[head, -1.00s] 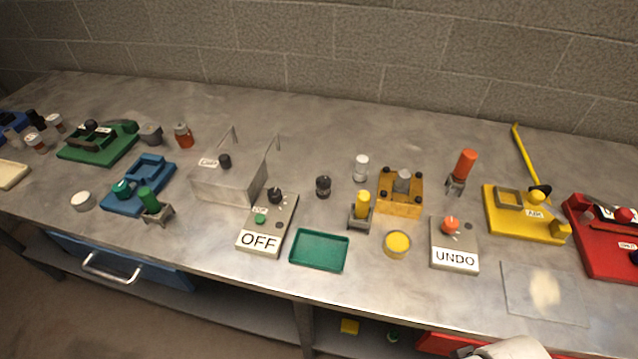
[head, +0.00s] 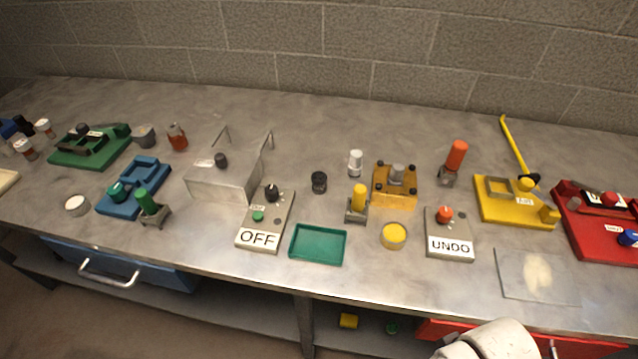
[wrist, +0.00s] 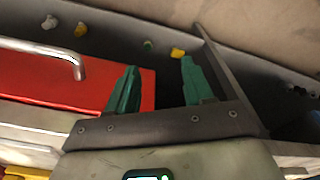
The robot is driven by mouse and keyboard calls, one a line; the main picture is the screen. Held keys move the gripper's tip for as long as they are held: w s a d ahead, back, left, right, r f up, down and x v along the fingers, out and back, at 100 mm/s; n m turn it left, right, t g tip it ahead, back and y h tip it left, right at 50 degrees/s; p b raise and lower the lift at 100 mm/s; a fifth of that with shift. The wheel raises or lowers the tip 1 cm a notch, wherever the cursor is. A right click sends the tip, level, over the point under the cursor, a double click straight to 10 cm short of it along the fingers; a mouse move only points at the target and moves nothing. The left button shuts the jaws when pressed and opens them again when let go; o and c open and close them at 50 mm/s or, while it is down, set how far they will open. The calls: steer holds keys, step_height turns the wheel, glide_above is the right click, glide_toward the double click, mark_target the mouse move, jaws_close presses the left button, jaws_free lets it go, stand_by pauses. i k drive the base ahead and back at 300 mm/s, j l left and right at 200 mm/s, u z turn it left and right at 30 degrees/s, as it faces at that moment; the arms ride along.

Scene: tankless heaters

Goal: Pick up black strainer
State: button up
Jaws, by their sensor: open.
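A small round black object (head: 319,182), which looks like the black strainer, stands on the grey metal bench in the middle of the head view. It is right of the OFF box and left of a small white-topped container. My gripper (wrist: 160,82) shows in the wrist view with its two green fingers apart and nothing between them. It is below the bench top, facing the lower shelf area and a red drawer. The strainer is not in the wrist view, and the fingers are not in the head view.
A red drawer (wrist: 60,75) with a metal handle is near my gripper. Bench behind the strainer is clear.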

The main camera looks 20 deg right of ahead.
mark_target(318, 178)
steer(key=l+u, duration=0.2)
steer(key=u, duration=0.2)
steer(key=k+l+u, duration=0.1)
steer(key=u, duration=0.35)
steer(key=k+l+u, duration=0.1)
steer(key=u, duration=0.3)
steer(key=k, duration=0.05)
